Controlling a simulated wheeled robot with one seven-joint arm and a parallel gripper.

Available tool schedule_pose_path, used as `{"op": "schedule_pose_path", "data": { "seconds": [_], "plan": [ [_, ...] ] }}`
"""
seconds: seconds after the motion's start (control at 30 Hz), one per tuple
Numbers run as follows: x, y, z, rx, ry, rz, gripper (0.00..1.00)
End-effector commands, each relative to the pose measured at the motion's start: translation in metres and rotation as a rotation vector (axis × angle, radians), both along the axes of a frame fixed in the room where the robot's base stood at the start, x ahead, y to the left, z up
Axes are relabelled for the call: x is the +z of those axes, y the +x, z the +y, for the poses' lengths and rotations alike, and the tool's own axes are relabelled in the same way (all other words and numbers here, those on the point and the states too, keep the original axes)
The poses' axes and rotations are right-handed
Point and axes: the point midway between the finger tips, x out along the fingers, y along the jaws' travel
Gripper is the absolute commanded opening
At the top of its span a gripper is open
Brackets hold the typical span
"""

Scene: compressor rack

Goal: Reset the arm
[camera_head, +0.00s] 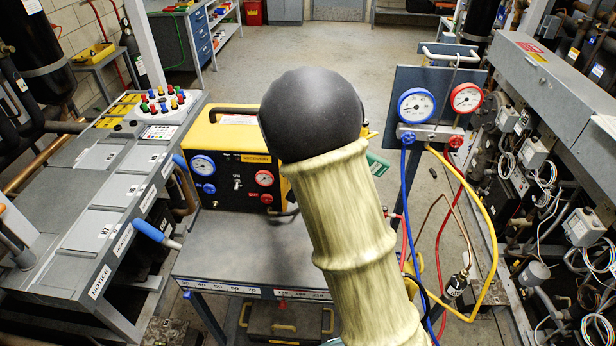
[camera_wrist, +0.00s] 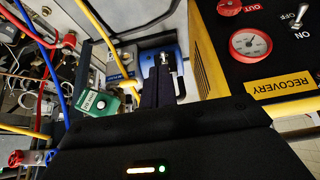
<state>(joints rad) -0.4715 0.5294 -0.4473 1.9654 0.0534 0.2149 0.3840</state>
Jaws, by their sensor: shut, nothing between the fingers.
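My arm, in a pale yellow-green sleeve with a round black joint, rises through the middle of the head view and hides my gripper there. In the wrist view my gripper (camera_wrist: 158,82) shows as dark fingers close together, shut and empty. Its black body with small lights fills the bottom. The yellow and black recovery machine (camera_head: 232,178) stands on a grey cart behind my arm. In the wrist view its black panel (camera_wrist: 290,60) is at the right, apart from the fingers in the picture.
A gauge board (camera_head: 412,78) with blue and red gauges stands right of my arm, its blue hose (camera_head: 405,215) and yellow hose (camera_head: 490,250) hanging down. A grey console (camera_head: 85,205) is left. Pipes and wiring crowd the right rack (camera_head: 560,90). Open floor (camera_head: 270,65) lies behind.

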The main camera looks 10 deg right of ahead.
Motion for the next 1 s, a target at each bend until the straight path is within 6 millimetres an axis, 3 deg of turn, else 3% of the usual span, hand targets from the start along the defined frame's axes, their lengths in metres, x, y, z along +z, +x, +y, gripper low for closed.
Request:
{"op": "schedule_pose_path", "data": {
  "seconds": [0.3,0.43,0.57,0.9,1.0],
  "plan": [
    [0.0,-0.002,0.0,0.003,0.002,0.004,0.0],
    [0.003,-0.021,-0.007,0.011,0.018,0.034,0.0],
    [0.008,-0.066,-0.017,0.047,0.047,0.094,0.0],
    [0.021,-0.215,-0.028,0.245,0.059,0.25,0.0],
    [0.021,-0.24,-0.029,0.283,0.048,0.273,0.0]
  ]
}}
